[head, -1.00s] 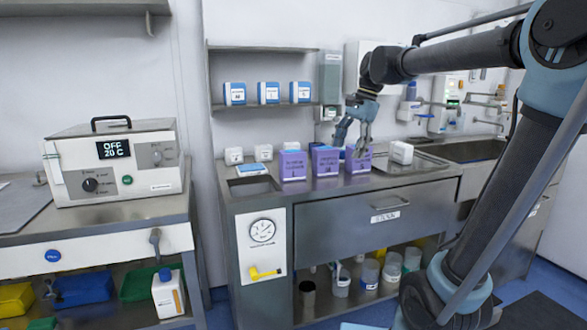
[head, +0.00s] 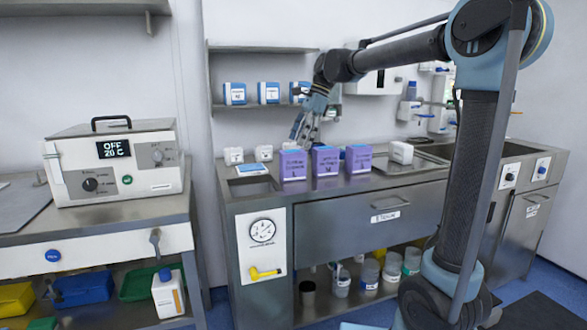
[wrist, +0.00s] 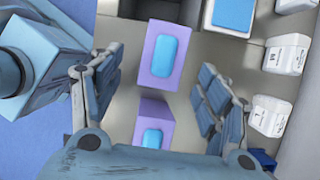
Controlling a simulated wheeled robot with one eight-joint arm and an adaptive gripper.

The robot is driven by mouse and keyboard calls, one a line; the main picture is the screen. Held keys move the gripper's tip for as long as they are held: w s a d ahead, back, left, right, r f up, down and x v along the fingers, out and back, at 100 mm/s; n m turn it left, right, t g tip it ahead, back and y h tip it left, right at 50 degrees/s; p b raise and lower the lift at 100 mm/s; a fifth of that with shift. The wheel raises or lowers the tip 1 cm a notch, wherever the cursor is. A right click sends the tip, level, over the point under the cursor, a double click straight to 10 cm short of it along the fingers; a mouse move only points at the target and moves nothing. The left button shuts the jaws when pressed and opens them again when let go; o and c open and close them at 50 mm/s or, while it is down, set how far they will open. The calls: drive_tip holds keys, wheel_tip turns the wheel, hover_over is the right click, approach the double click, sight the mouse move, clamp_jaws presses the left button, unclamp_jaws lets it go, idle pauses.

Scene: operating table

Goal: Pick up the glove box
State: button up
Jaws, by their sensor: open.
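Three purple glove boxes with blue tops stand in a row on the steel counter: a left one (head: 293,165), a middle one (head: 326,161) and a right one (head: 358,159). My gripper (head: 304,135) is open and empty, pointing down above the left and middle boxes. In the wrist view my gripper (wrist: 155,85) has its fingers spread. The left box (wrist: 162,55) shows between and beyond the fingers. The middle box (wrist: 154,122) shows nearer the palm. The right box does not show in the wrist view.
Small white boxes (head: 263,152) stand behind the row, and a blue-topped tray (head: 252,169) lies to its left. A shelf (head: 265,108) with blue-and-white boxes hangs close behind my gripper. A white box (head: 401,152) stands to the right, before the sink.

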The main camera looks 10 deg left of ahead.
sight(295, 152)
drive_tip(key=x, duration=0.5)
drive_tip(key=shift+a+f, duration=0.1)
drive_tip(key=shift+f, duration=0.2)
drive_tip(key=shift+x, duration=2.7)
drive_tip(key=shift+w+a, duration=0.1)
drive_tip(key=shift+a, duration=0.1)
drive_tip(key=c, duration=1.2)
